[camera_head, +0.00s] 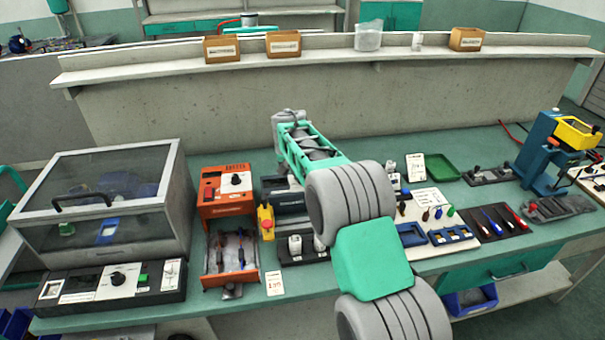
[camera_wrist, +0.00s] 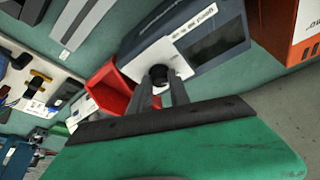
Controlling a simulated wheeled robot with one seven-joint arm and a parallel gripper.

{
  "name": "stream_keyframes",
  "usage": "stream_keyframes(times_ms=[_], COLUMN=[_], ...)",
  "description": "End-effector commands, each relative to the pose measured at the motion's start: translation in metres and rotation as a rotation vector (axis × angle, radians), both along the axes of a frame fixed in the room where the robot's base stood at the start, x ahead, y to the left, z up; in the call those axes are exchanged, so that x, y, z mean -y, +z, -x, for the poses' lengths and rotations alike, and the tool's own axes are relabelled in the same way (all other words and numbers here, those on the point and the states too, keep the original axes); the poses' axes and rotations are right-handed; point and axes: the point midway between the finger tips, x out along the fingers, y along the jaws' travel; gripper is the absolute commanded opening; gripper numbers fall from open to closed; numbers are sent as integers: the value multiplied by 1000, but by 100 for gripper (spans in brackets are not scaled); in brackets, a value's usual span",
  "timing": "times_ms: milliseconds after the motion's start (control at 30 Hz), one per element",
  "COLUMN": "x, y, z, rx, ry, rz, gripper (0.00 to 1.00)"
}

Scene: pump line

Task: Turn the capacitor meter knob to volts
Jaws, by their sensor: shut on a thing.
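The meter (camera_wrist: 190,45) is a grey-blue and white box with a dark display window and a printed label in the wrist view. Its round black knob (camera_wrist: 160,73) sits on the pale front face. My gripper (camera_wrist: 161,86) is shut on the knob, with its two fingers on either side of it. The knob's pointer and scale marks are too small or covered to read. In the head view, part of a dark grey box that looks like the meter (camera_head: 289,200) shows left of my arm; my fingers are hidden there.
An orange unit (camera_head: 226,190) stands just left of the meter, with an open orange tray below it. A red open container (camera_wrist: 112,88) lies close to the meter in the wrist view. A yellow control box (camera_head: 266,221) stands nearby. Tool boards (camera_head: 432,200) lie right of my arm.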

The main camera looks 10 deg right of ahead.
Motion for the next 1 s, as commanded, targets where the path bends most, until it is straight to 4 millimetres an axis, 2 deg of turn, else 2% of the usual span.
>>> stream_keyframes(times_ms=[300,700,733,1000], x=[-2,-2,-2,-1], y=[0,0,0,0], z=[0,0,0,0], rx=[-1,-2,-2,-1], ry=[-81,-87,-87,-87], rz=[0,-1,-1,-1], gripper=[0,0,25,45])
